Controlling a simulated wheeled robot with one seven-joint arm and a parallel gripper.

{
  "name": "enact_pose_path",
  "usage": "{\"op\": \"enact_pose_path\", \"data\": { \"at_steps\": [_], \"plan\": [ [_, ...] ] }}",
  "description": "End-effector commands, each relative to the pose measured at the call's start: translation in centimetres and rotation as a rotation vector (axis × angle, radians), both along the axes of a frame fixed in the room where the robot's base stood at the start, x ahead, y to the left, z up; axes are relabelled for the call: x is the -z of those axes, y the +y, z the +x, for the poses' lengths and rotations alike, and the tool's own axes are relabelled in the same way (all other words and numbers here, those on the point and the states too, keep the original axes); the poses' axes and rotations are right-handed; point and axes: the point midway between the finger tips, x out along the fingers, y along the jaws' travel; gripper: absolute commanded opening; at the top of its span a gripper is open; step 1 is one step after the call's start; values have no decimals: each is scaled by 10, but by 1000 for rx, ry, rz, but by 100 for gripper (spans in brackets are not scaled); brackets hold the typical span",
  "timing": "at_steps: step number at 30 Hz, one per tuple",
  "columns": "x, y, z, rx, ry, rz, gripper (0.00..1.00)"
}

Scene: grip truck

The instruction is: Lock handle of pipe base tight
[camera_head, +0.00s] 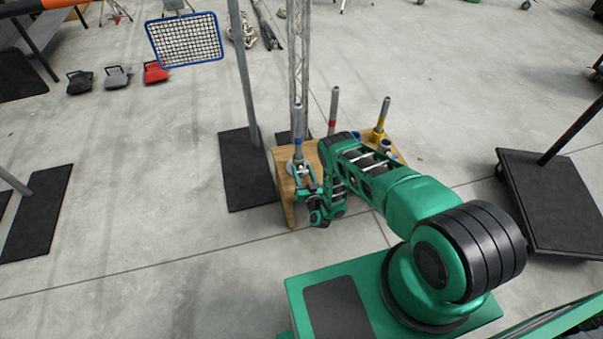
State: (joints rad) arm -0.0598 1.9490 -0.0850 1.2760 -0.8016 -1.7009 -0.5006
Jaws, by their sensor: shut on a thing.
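The front left pipe (298,125) has a blue band and stands in a pale round base (292,166). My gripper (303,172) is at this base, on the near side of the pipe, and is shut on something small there. I take it to be the handle of the pipe base, but the fingers hide it. A pipe with a red band (332,112) and a pipe in a yellow base (380,125) stand farther back. My arm covers the right part of the board.
A black floor plate with a tall pole (248,185) stands close left of the board. A dark wheeled base (555,215) is at the right. A lattice truss (298,60) rises behind the board. Grey, black and red weights (117,76) lie far left.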

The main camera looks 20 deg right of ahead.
Motion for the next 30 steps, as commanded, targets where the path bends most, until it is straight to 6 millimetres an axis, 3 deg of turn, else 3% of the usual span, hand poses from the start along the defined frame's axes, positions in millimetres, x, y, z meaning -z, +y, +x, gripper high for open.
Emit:
{"op": "enact_pose_path", "data": {
  "at_steps": [13, 14, 15, 16, 25, 30],
  "plan": [
    [1, -2, -1, 3, 2, 50, 24],
    [1, -2, -1, 3, 2, 50, 54],
    [1, -2, -1, 3, 2, 50, 64],
    [1, -2, -1, 3, 2, 50, 66],
    [1, 0, -2, 0, 1, 50, 66],
    [2, 1, -17, -2, 5, 50, 66]
  ]
}}
